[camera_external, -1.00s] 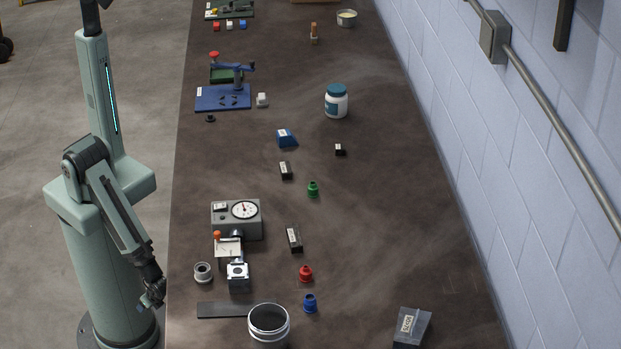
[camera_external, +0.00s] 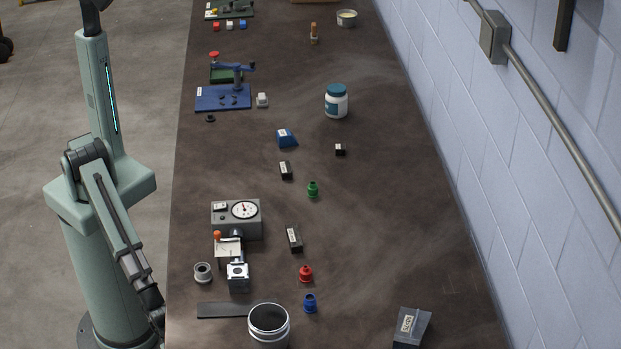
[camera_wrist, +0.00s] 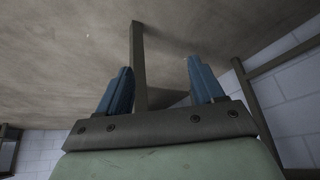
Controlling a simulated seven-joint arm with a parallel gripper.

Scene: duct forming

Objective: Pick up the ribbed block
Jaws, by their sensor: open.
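I cannot pick out a ribbed block with certainty; no ribs are clear at this size. Block-like things on the bench include a blue block (camera_external: 286,138), a small white block (camera_external: 262,100), small dark labelled blocks (camera_external: 286,170) and (camera_external: 294,239), and a black one (camera_external: 340,149). In the wrist view my gripper (camera_wrist: 160,75) has its two blue fingers spread apart with nothing between them. In the external view my forearm hangs at the bench's left edge, low in the picture, and the gripper is hidden there.
The dark bench (camera_external: 400,220) carries a dial gauge (camera_external: 236,220), a blue-based press (camera_external: 222,98), a white jar (camera_external: 336,101), a metal can (camera_external: 268,325), red (camera_external: 305,274) and blue (camera_external: 310,303) fittings. A block wall bounds the right. A dark post (camera_wrist: 138,60) shows beyond my fingers.

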